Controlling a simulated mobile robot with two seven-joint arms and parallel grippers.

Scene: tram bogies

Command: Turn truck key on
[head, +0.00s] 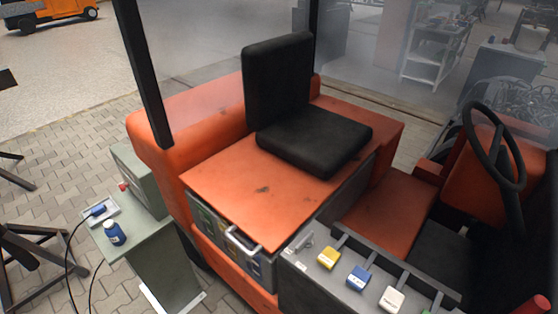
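An orange truck (230,190) fills the middle of the head view. It has a black seat (310,140) and a black steering wheel (490,145) at the right. I cannot make out a key or key switch; the area around the steering column is dark and partly cut off by the right edge. Neither of my grippers is in view.
A grey-green stand (150,240) beside the truck holds a blue jar (115,233) and a small tray (90,216). A grey rack near the front holds yellow (328,257), blue (358,278) and white (391,300) blocks. Paving at the left is partly clear.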

